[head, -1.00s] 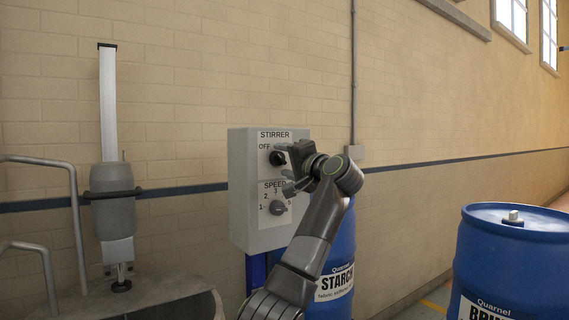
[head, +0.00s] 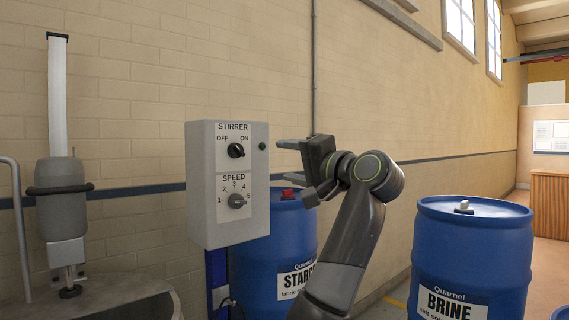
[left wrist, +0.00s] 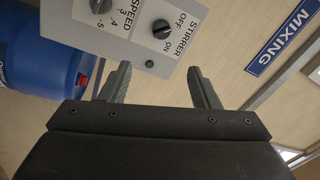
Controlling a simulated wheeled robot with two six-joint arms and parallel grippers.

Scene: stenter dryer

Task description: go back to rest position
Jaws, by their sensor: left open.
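My left gripper (head: 287,162) is open and empty, to the right of the grey control box (head: 200,235) and apart from it. In the left wrist view its two fingers (left wrist: 159,70) are spread, with the box beyond them. The box has a black STIRRER knob (head: 236,150) marked OFF and ON, and a grey SPEED knob (head: 237,200). A small dark green lamp (head: 262,146) sits right of the STIRRER knob. My right gripper is in neither view.
A blue STARCH barrel (head: 252,265) stands behind the box and my left arm. A blue BRINE barrel (head: 475,250) stands at right. A stirrer unit (head: 62,195) over a vat (head: 150,285) is at left. A MIXING sign (left wrist: 283,38) is on the wall.

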